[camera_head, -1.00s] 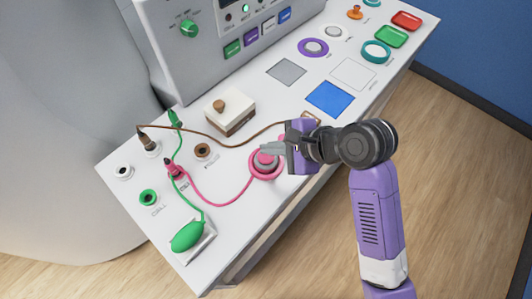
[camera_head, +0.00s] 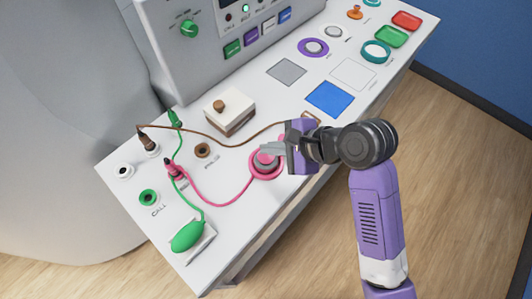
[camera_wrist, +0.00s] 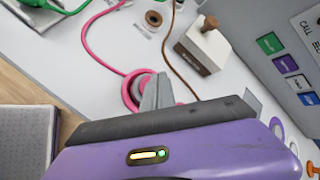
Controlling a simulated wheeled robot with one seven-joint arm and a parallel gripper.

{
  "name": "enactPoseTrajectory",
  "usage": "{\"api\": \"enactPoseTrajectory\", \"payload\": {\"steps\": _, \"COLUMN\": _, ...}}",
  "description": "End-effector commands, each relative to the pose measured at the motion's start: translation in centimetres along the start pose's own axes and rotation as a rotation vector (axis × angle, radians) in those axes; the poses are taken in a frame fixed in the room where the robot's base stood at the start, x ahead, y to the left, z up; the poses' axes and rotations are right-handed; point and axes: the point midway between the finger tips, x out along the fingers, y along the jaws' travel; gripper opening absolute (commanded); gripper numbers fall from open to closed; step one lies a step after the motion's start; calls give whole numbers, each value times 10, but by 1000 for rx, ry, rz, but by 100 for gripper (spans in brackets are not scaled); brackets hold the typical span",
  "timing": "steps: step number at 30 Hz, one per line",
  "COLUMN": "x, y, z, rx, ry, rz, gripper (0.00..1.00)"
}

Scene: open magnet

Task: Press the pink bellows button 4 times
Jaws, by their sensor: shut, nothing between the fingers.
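The pink bellows button (camera_head: 262,169) sits in a pink ring near the front edge of the white table, with a pink cable running left from it. My gripper (camera_head: 268,149) is shut and empty, its grey fingertips over the button in the head view. In the wrist view the shut fingers (camera_wrist: 157,92) cover part of the pink button ring (camera_wrist: 131,92). I cannot tell whether the fingertips touch the button.
A white box with a brown knob (camera_head: 229,112) stands behind the button. A brown cable (camera_head: 205,138) crosses the table near my gripper. A green bulb (camera_head: 187,236) lies at the front left. A blue square (camera_head: 330,98) lies to the right.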

Motion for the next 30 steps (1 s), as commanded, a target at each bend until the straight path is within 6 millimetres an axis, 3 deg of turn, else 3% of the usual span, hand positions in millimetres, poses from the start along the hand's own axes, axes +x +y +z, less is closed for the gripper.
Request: {"api": "enactPoseTrajectory", "payload": {"steps": 30, "x": 7, "y": 5, "z": -5, "rx": 0, "ry": 0, "rz": 0, "gripper": 0}}
